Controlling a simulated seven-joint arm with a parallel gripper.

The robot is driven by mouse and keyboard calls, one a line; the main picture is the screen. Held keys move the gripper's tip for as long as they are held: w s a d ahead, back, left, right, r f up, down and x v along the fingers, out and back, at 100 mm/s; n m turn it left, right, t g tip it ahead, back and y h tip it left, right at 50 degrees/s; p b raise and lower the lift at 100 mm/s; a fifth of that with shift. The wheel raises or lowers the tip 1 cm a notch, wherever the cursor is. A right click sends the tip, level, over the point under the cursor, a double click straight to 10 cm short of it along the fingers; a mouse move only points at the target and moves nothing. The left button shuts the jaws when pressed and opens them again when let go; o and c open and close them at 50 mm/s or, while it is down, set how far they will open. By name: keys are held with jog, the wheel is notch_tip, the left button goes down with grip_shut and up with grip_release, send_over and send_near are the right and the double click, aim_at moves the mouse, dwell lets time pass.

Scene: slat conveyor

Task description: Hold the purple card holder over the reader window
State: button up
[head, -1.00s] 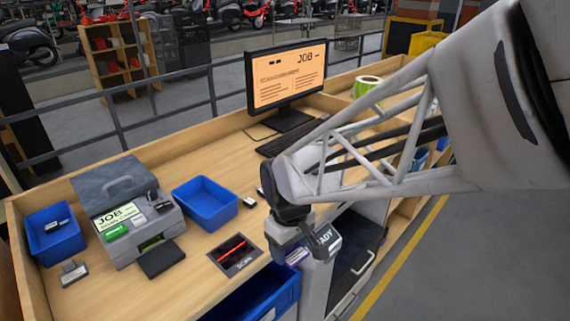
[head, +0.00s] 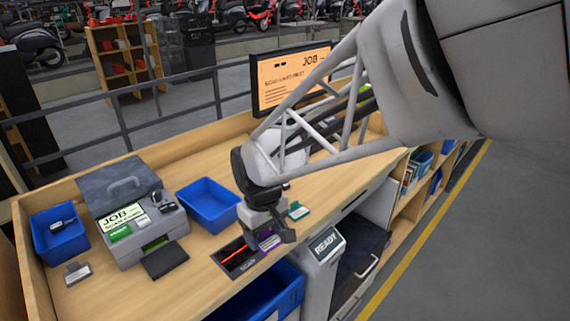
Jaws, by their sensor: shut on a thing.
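The purple card holder (head: 270,243) is small, with a pale label, in the head view. My gripper (head: 268,233) is shut on it, pointing down, and partly hides it. The reader window (head: 232,257) is a dark panel with a red line, set in the wooden counter. The holder appears at the window's right edge and overlaps part of it in the picture. I cannot tell how high it is above the counter.
A teal card holder (head: 299,211) lies just behind my gripper. A blue tray (head: 208,226), a printer-like machine (head: 130,258) and another blue tray (head: 40,250) stand to the left. A grey post marked READY (head: 325,243) and an open blue bin (head: 262,306) are in front.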

jog(key=w+a+r, duration=0.1)
jog(key=w+a, duration=0.1)
jog(key=a, duration=0.6)
jog(key=shift+w+a+r, duration=0.2)
jog(key=shift+f, duration=0.25)
jog(key=shift+f, duration=2.95)
jog(key=shift+r, duration=0.1)
jog(key=shift+r, duration=2.9)
jog(key=shift+d, duration=0.1)
